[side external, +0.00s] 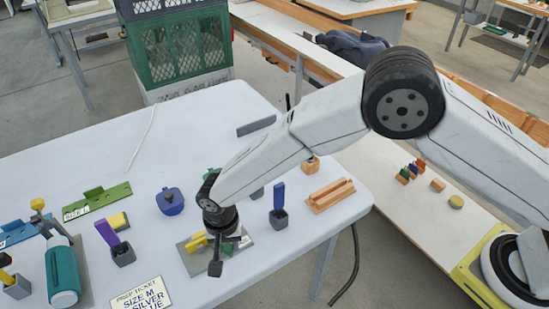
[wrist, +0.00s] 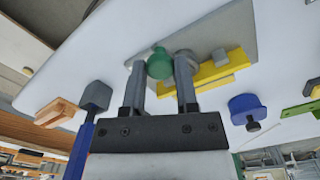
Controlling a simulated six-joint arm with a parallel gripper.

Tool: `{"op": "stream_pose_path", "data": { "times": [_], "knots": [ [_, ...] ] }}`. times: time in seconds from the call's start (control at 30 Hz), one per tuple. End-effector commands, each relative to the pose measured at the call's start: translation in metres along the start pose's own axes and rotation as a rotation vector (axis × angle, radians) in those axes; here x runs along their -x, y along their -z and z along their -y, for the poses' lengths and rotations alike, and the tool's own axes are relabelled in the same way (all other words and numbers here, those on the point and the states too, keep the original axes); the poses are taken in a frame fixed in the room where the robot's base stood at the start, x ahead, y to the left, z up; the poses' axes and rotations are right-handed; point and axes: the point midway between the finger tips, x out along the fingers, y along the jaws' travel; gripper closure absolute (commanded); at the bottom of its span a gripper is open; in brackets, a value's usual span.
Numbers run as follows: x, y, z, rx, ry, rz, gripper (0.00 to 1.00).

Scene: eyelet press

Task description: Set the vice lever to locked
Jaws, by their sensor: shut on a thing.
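The vice is a grey plate with a yellow bar. It lies on the white table under my gripper, with its plate (side external: 190,264) and yellow bar (side external: 196,241) partly hidden by the gripper in the side view. In the wrist view the yellow bar (wrist: 212,75) lies just beyond my fingers, with a small grey block beside it. The lever's round green knob (wrist: 158,66) shows between the two fingertips. My gripper (side external: 226,262) is low over the plate, its fingers shut on the lever. The lever's shaft and the contact are hidden, so I cannot tell its angle.
A blue handle in a grey cup (side external: 279,214) and a wooden block (side external: 328,196) are to the right. A prep ticket (side external: 141,297) lies in front. The table's back left is mostly clear.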

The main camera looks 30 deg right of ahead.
Motion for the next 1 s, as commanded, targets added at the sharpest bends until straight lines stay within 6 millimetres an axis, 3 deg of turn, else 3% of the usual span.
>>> {"op": "stream_pose_path", "data": {
  "times": [0.27, 1.0],
  "knots": [
    [0.000, 0.006, -0.005, 0.165, -0.001, 0.000, 1.00],
    [-0.001, 0.035, -0.014, 0.830, -0.001, 0.001, 1.00]
  ]
}}
